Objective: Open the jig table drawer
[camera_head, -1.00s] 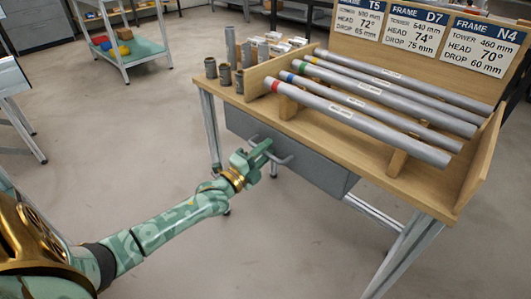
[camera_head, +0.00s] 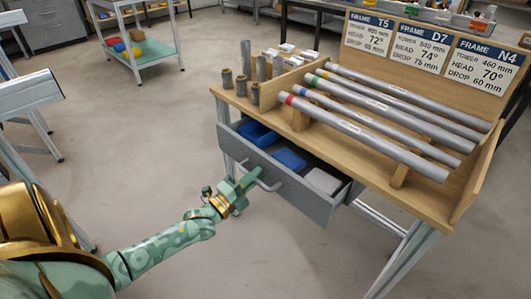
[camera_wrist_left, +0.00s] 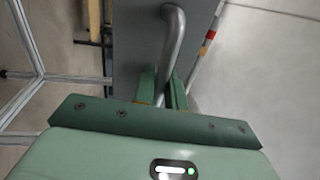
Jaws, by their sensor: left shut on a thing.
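The grey jig table drawer (camera_head: 300,193) is pulled partly out from under the wooden table top. Blue bins (camera_head: 290,159) and a light grey item (camera_head: 323,181) show inside it. My left gripper (camera_head: 250,181) is at the drawer's bar handle (camera_head: 272,186). In the left wrist view, the green fingers (camera_wrist_left: 162,88) are shut on the curved metal handle (camera_wrist_left: 174,40), with the drawer front (camera_wrist_left: 137,40) behind it. My right gripper is not in view.
The jig table top (camera_head: 430,198) carries long grey tubes (camera_head: 370,128) with coloured bands, and short metal sockets (camera_head: 240,82). Frame cards (camera_head: 418,45) stand at the back. A shelf cart (camera_head: 140,50) is at the far left. The floor before the drawer is clear.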

